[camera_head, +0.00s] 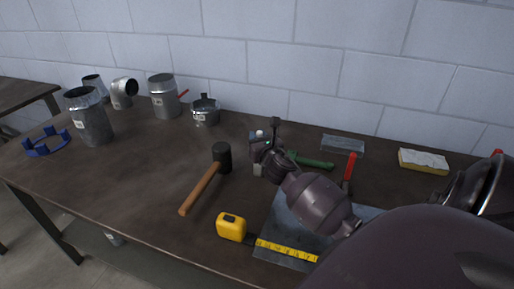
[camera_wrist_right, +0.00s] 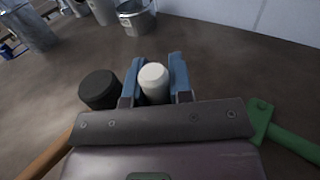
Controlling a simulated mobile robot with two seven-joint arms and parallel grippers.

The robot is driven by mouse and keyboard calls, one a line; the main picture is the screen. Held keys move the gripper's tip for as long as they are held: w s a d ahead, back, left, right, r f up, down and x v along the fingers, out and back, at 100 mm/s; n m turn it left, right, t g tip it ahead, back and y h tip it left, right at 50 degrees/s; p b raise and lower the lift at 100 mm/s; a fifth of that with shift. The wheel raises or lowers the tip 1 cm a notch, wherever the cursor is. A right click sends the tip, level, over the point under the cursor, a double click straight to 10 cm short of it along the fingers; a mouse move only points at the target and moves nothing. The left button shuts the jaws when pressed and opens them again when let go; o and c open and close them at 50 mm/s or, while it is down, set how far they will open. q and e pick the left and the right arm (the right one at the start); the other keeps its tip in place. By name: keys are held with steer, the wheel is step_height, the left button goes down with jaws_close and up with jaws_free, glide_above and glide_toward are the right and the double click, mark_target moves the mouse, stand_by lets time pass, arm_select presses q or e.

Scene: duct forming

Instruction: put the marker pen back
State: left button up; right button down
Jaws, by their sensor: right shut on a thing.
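My right gripper (camera_head: 262,142) is over the middle of the bench, right of the mallet. In the right wrist view, its two blue fingers (camera_wrist_right: 154,85) are shut on a white, round-ended cylinder, which I take for the marker pen (camera_wrist_right: 154,76). In the head view, a small white tip of the pen (camera_head: 259,133) shows at the gripper. I cannot tell whether the pen touches the bench. My left gripper is not in view.
A mallet (camera_head: 204,186) lies left of the gripper; its black head (camera_wrist_right: 98,88) is close. A green-handled tool (camera_head: 312,162) lies right. A yellow tape measure (camera_head: 231,227) lies in front. Metal duct pieces (camera_head: 90,118) stand at back left. A yellow-and-white block (camera_head: 423,161) lies right.

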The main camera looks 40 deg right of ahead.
steer(key=shift+f+b, duration=0.5)
steer(key=shift+f, duration=1.2)
steer(key=shift+f, duration=0.2)
steer(key=c, duration=1)
jaws_free()
steer(key=shift+r, duration=0.2)
steer(key=v, duration=1.2)
steer(key=shift+a+f, duration=0.1)
